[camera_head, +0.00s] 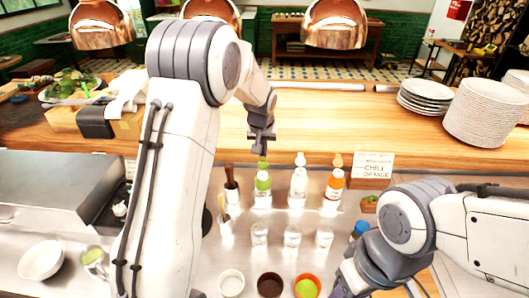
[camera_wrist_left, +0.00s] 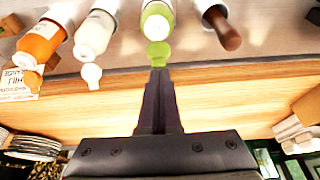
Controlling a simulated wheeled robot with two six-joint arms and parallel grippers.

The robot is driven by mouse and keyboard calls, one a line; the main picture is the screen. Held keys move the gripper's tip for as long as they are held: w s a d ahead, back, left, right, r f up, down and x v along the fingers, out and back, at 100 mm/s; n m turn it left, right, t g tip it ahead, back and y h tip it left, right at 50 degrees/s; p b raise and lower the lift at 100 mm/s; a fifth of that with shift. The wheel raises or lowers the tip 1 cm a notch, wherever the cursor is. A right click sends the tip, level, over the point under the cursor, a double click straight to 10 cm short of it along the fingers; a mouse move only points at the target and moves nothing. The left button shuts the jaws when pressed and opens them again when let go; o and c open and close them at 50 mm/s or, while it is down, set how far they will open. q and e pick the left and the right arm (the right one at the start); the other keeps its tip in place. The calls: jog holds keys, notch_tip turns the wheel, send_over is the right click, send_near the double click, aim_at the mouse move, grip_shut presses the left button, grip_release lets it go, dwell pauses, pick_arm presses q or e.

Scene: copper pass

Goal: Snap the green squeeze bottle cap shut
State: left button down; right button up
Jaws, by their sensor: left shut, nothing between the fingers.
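The green squeeze bottle (camera_head: 263,184) stands upright on the steel counter, at the left of a row of three squeeze bottles. Its green cap (camera_head: 262,163) is on top and also shows in the left wrist view (camera_wrist_left: 158,49). My left gripper (camera_head: 262,149) is shut and empty, just above the cap. In the left wrist view its fingertips (camera_wrist_left: 158,74) are in line with the cap. I cannot tell whether they touch.
A white bottle (camera_head: 298,184) and an orange bottle (camera_head: 333,187) stand close on the right. A brown-handled tool (camera_head: 231,183) is close on the left. Several glasses and small bowls (camera_head: 269,284) are in front. The wooden ledge (camera_head: 330,135) behind carries plates (camera_head: 487,110).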

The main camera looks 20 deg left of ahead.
pick_arm(q)
jog(key=shift+r, duration=0.3)
jog(key=shift+r+p, duration=2.15)
jog(key=shift+r, duration=0.7)
